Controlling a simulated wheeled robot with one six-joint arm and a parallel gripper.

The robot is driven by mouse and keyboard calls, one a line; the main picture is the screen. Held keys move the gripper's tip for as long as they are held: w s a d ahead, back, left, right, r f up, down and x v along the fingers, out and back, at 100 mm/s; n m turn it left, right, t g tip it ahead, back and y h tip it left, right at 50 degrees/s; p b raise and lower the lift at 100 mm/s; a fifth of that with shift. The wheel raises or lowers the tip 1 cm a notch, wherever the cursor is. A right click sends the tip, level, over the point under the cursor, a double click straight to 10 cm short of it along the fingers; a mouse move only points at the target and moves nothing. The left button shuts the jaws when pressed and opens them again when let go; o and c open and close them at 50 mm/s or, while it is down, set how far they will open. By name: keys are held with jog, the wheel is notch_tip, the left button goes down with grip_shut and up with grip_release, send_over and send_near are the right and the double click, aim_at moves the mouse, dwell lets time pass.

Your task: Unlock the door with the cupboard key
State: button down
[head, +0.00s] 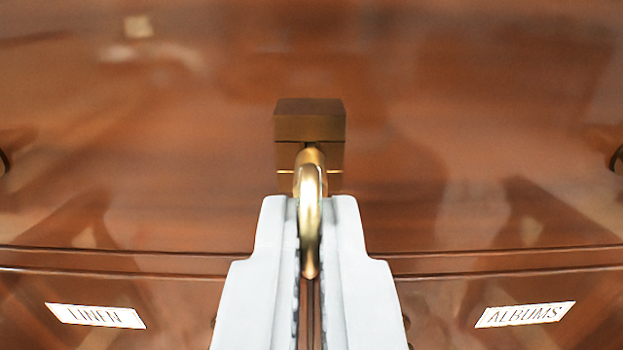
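My gripper (308,222) is at the bottom centre, with its two pale fingers closed on either side of a brass key (309,190). The key's rounded bow shows edge-on between the fingers, and its shank points away from me. A brass lock block (309,122) sits straight ahead on the glossy brown wooden door (180,150). The key's far end meets the lower part of the block in the picture. I cannot tell whether its tip is inside the lock, as the keyhole is hidden.
Below the door, a horizontal ledge (120,260) runs across. Under it are a label reading LINEN (95,316) at left and a label reading ALBUMS (525,314) at right. Dark metal fittings (4,160) show at the left and right edges. The door surface around the lock is clear.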

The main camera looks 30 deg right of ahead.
jog(key=shift+v, duration=1.55)
dwell(0.4)
jog(key=shift+s+a, duration=0.25)
jog(key=shift+s, duration=0.05)
jog(key=shift+d, duration=0.15)
